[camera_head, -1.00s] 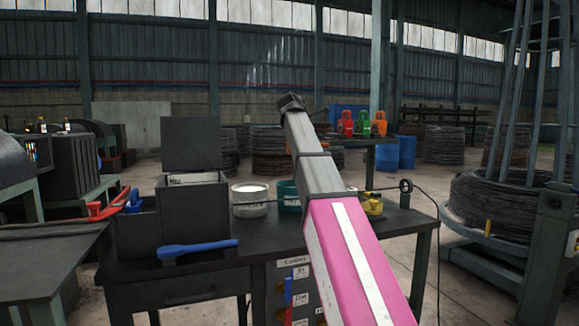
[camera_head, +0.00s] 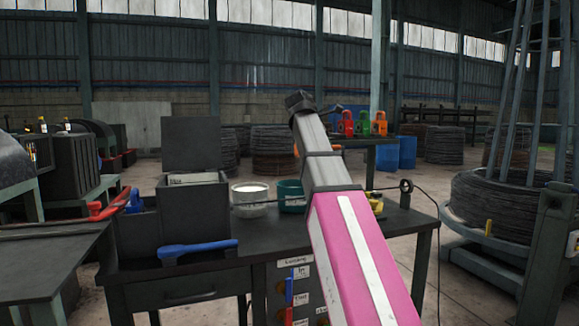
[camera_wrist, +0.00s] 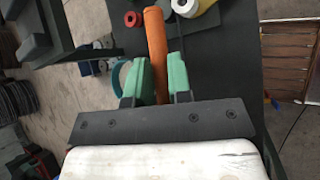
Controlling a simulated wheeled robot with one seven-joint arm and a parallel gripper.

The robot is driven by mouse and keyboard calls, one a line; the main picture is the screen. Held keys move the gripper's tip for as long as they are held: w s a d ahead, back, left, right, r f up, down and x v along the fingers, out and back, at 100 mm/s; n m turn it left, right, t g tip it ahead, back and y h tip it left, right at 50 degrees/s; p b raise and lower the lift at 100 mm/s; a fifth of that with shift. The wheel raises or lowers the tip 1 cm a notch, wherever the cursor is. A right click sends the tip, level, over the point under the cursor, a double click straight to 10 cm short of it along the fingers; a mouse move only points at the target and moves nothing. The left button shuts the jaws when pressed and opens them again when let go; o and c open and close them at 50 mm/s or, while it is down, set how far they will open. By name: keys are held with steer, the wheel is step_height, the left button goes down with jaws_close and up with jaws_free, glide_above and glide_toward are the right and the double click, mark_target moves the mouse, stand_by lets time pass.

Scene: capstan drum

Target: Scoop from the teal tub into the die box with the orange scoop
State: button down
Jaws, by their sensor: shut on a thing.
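My gripper (camera_wrist: 159,78) shows in the wrist view with its green fingers shut on the orange scoop (camera_wrist: 155,35). The scoop's orange handle runs from between the fingers toward the top of the picture; its bowl I cannot make out. The teal tub (camera_head: 289,190) stands on the dark table, partly covered by my arm. Its rim also shows left of the fingers in the wrist view (camera_wrist: 117,76). A dark box with a raised lid, apparently the die box (camera_head: 195,215), stands left of the tubs.
A white tub (camera_head: 249,208) with white contents stands between the box and the teal tub. A blue tool (camera_head: 198,248) lies at the table's (camera_head: 235,262) front left. A yellow object (camera_head: 377,204) and a thin cable are at the right. The front middle is clear.

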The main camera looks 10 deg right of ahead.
steer(key=s+a, duration=0.3)
steer(key=a, duration=1.5)
steer(key=s+a, duration=0.4)
steer(key=a, duration=1.4)
